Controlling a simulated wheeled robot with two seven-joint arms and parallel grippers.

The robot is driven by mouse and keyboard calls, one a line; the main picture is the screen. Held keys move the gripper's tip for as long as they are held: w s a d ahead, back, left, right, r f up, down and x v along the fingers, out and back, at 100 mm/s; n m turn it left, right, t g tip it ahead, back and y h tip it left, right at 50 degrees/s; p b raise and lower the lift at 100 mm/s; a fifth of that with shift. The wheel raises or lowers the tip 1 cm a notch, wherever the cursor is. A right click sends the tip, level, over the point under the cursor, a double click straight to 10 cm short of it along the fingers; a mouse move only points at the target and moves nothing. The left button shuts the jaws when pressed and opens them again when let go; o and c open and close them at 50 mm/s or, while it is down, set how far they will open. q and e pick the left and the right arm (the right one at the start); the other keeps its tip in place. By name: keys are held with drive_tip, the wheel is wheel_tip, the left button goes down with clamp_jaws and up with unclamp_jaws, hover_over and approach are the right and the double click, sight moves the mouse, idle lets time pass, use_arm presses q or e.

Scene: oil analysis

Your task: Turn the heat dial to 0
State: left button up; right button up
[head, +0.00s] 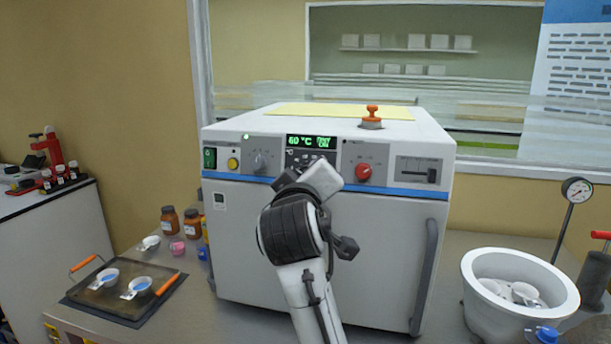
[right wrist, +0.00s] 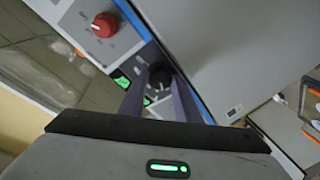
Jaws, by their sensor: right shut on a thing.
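The white heating cabinet (head: 330,235) stands on the bench with a control panel along its top front. Its green display (head: 311,141) reads 60 °C, with smaller text to the right that is hard to read. My right gripper (head: 302,174) is at the panel just under the display and hides most of what is there. In the right wrist view, the dark heat dial (right wrist: 158,76) sits between the two fingers of my right gripper (right wrist: 157,88), which is shut on it. The dial's pointer cannot be read. My left gripper is not in view.
A grey dial (head: 262,160) is left of the display and a red knob (head: 363,171) right of it. The door handle (head: 426,275) sticks out at right. A tray (head: 112,313) with small cups lies left, a white bowl (head: 472,290) right.

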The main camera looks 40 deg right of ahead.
drive_tip(key=shift+n+y, duration=0.3)
drive_tip(key=shift+n, duration=0.8)
drive_tip(key=o, duration=1)
drive_tip(key=shift+o, duration=0.2)
drive_tip(key=b+v, duration=0.1)
drive_tip(key=v, duration=0.9)
drive_tip(key=shift+s+a, duration=0.1)
